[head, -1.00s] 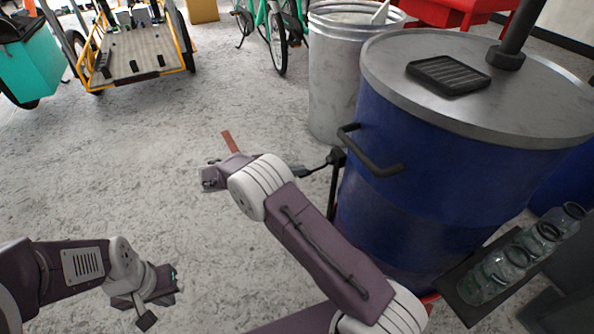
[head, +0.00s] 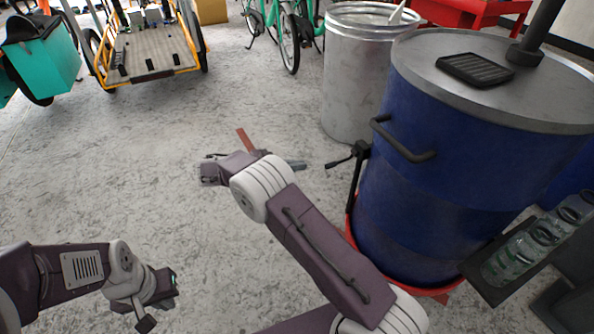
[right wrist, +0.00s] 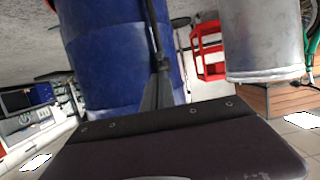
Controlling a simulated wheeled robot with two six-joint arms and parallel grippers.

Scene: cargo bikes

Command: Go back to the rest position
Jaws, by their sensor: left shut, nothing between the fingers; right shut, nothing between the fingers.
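My right arm reaches up from the bottom middle of the head view. Its gripper (head: 297,165) is a small grey tip beyond the wrist, mostly hidden by the arm. In the right wrist view the gripper's dark fingers (right wrist: 158,85) are together with nothing between them. A floor gap shows between the gripper and the black lever (head: 345,160) beside the blue drum. My left gripper (head: 146,323) is at the lower left, pointing down over bare floor, shut and empty.
The blue drum (head: 440,190) stands on a red base (head: 350,232) at the right. A grey metal bin (head: 355,85) is behind it. A rack of clear bottles (head: 530,245) is at lower right. Bikes (head: 150,50) stand at the back. The middle floor is clear.

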